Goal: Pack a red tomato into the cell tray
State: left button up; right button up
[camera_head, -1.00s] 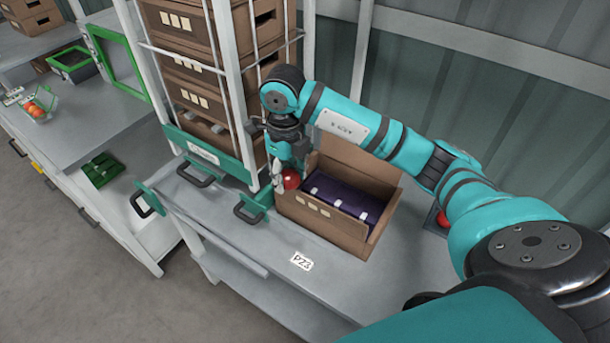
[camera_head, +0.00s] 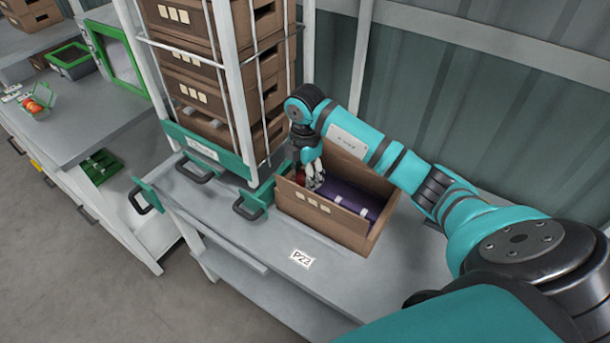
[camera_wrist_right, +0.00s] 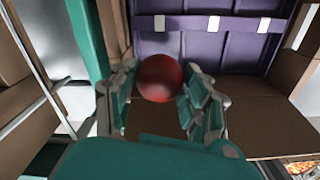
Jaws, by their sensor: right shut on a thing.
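My right gripper (camera_head: 307,180) is shut on a red tomato (camera_head: 301,180), at the left end of an open brown box (camera_head: 325,220). In the wrist view the tomato (camera_wrist_right: 160,78) sits between the two fingers (camera_wrist_right: 160,92). A purple tray (camera_head: 350,203) with white tabs lies inside the box, to the right of the gripper. The purple tray also shows in the wrist view (camera_wrist_right: 190,48), beyond the tomato. The tomato appears to be over or within the box's left end; its exact height is unclear. My left gripper is not in view.
A tall rack (camera_head: 232,80) of stacked brown crates stands left of the box. A label marked PZ3 (camera_head: 302,258) lies on the bare grey bench front. A left counter holds a small clear container (camera_head: 40,100) with red-orange tomatoes. A corrugated wall (camera_head: 510,100) is behind.

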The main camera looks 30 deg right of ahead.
jog(key=shift+f+b, duration=1.85)
jog(key=shift+f, duration=0.4)
jog(key=shift+f+b, duration=0.65)
jog(key=shift+f, duration=0.5)
jog(key=o, duration=0.9)
jog(key=c, duration=0.3)
jog(key=shift+c, duration=0.2)
jog(key=shift+r, duration=0.15)
